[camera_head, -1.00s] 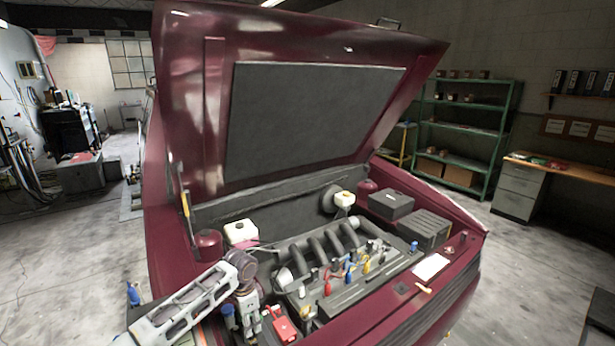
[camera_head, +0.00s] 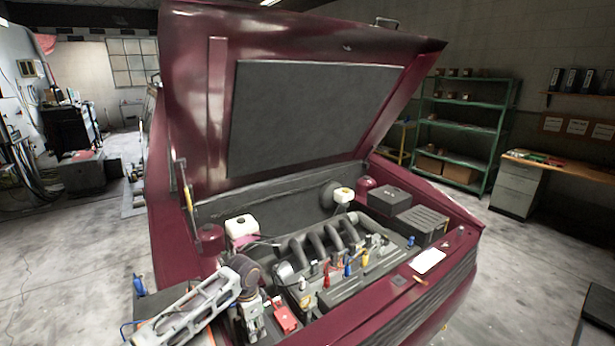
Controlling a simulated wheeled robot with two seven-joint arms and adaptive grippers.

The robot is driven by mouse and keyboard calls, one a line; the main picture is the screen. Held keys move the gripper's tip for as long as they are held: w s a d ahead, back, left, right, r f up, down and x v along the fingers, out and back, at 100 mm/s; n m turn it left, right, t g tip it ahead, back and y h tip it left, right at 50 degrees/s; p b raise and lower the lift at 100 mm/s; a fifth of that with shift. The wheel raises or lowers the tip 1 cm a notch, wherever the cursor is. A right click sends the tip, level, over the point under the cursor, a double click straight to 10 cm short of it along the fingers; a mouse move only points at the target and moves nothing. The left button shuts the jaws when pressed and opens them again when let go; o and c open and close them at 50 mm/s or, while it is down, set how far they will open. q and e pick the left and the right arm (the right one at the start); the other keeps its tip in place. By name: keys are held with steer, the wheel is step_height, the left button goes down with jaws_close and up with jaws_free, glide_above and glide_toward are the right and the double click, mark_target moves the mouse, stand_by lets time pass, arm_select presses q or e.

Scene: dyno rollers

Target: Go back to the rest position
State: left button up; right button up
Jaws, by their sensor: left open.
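My left arm comes in from the lower left, and its wrist bends down over the near left corner of the open engine bay. My left gripper (camera_head: 253,322) points down there, open, with nothing seen in its jaws. Its fingertips are small and hard to make out near the bottom edge. A red object (camera_head: 286,318) lies just to its right. My right gripper is not in view.
A dark red car with its hood (camera_head: 190,120) raised fills the middle. The engine (camera_head: 325,245) carries several coloured caps. A white card (camera_head: 428,261) lies on the front edge. Green shelves (camera_head: 465,130) and a workbench (camera_head: 560,168) stand at right.

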arm_select(q)
steer(key=shift+t+h, duration=0.3)
steer(key=shift+h, duration=0.4)
steer(key=s+d, duration=0.2)
steer(key=s+d+f, duration=0.1)
steer(key=s+d, duration=0.1)
steer(key=s, duration=0.1)
steer(key=s+d+f, duration=0.1)
steer(key=s+d, duration=0.1)
steer(key=s, duration=0.1)
steer(key=shift+s+d+f, duration=0.1)
steer(key=shift+d+f, duration=0.1)
steer(key=shift+d, duration=0.1)
steer(key=s+a+r+n+t+h, duration=0.15)
steer(key=s+n, duration=0.35)
steer(key=s, duration=0.6)
steer(key=s+a+r+n+t+y, duration=0.2)
steer(key=s+a+r+n+y, duration=0.15)
steer(key=s+a, duration=0.65)
step_height(320, 180, down, 34)
steer(key=s+g, duration=0.2)
steer(key=s+a+f, duration=0.2)
steer(key=s+f, duration=0.7)
steer(key=s, duration=0.2)
steer(key=s+a+f+g, duration=0.1)
steer(key=s+a+f, duration=0.1)
steer(key=s+f, duration=0.7)
steer(key=shift+s+a+f, duration=0.35)
steer(key=shift+s+a, duration=0.05)
steer(key=shift+s, duration=0.75)
